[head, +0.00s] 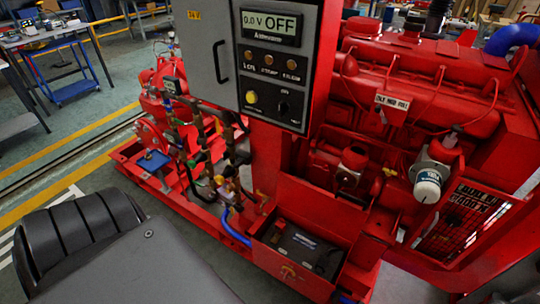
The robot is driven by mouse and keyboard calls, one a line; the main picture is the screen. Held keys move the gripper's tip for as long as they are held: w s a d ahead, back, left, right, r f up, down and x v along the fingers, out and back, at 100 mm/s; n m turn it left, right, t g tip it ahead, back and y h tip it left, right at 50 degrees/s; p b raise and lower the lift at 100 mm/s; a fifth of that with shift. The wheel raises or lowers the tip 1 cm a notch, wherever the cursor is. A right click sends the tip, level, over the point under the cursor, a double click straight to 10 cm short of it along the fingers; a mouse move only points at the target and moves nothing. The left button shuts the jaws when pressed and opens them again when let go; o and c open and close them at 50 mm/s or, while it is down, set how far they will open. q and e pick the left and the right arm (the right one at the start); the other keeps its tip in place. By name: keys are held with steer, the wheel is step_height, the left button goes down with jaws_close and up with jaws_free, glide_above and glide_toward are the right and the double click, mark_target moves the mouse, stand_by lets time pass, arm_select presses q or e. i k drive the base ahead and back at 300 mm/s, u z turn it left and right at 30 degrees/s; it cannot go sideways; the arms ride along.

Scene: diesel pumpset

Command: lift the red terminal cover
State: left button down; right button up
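A black battery (302,246) sits in an open red battery box (283,268) at the foot of the red pumpset, at the lower middle of the head view. A small reddish patch shows near the left end of the battery top, but I cannot tell whether it is the red terminal cover. A blue hose or cable (233,230) runs down at the left side of the box. Neither of my grippers is in view.
A control panel (272,62) reading "0.0 V OFF" stands above and behind the box. The red engine (420,90) with a white filter (428,184) is at the right. Pipes and valves crowd the left. Workbenches stand at the far left, with open floor before them.

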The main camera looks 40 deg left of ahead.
mark_target(280, 223)
steer(key=z, duration=0.5)
steer(key=i, duration=0.9)
steer(key=u, duration=1.45)
